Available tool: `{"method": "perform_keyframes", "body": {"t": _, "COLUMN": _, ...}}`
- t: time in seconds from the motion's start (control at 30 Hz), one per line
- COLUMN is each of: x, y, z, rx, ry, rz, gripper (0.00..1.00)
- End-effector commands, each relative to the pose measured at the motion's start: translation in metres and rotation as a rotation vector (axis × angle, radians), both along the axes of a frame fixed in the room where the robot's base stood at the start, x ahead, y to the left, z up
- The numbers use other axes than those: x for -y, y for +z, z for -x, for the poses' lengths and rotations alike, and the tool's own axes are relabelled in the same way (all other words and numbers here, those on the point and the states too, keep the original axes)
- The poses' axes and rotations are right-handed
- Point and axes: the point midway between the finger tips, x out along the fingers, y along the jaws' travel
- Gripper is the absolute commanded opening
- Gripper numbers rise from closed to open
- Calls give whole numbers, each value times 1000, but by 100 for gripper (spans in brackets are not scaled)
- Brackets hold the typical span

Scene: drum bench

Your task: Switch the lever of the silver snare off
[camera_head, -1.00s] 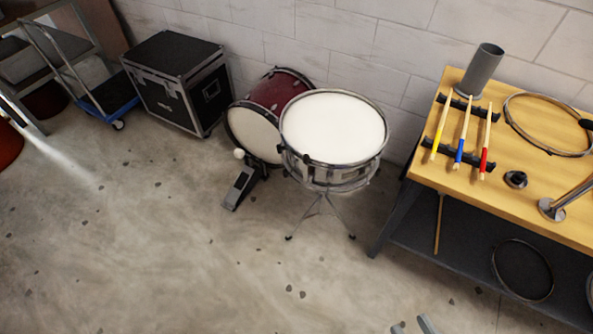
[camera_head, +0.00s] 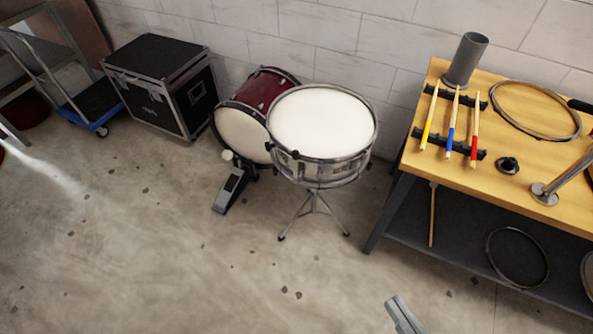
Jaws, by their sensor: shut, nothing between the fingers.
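The silver snare (camera_head: 322,173) stands upright on a thin tripod stand in the middle of the head view, with its white head facing up. Small dark fittings show on its near rim and shell, but they are too small to tell which is the lever or how it is set. My gripper (camera_head: 397,303) shows at the bottom edge, right of centre. Its grey fingers are together with nothing between them. It appears in front of the snare and below it in the picture, clear of the drum.
A red bass drum (camera_head: 272,91) with a pedal (camera_head: 231,188) stands close behind and left of the snare. A wooden bench (camera_head: 432,166) with drumsticks stands to the right. A black case (camera_head: 160,85) is at the back left. The floor in front is open.

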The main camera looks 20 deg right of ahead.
Motion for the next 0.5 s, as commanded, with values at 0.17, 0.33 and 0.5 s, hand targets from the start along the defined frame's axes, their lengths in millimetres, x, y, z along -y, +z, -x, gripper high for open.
{"method": "perform_keyframes", "body": {"t": 0.17, "x": -16, "y": -39, "z": -47, "rx": 115, "ry": 57, "rz": 37, "gripper": 0}}
{"method": "perform_keyframes", "body": {"t": 0.33, "x": -34, "y": -69, "z": -88, "rx": 174, "ry": 106, "rz": 75, "gripper": 0}}
{"method": "perform_keyframes", "body": {"t": 0.5, "x": -51, "y": -99, "z": -132, "rx": 209, "ry": 135, "rz": 106, "gripper": 0}}
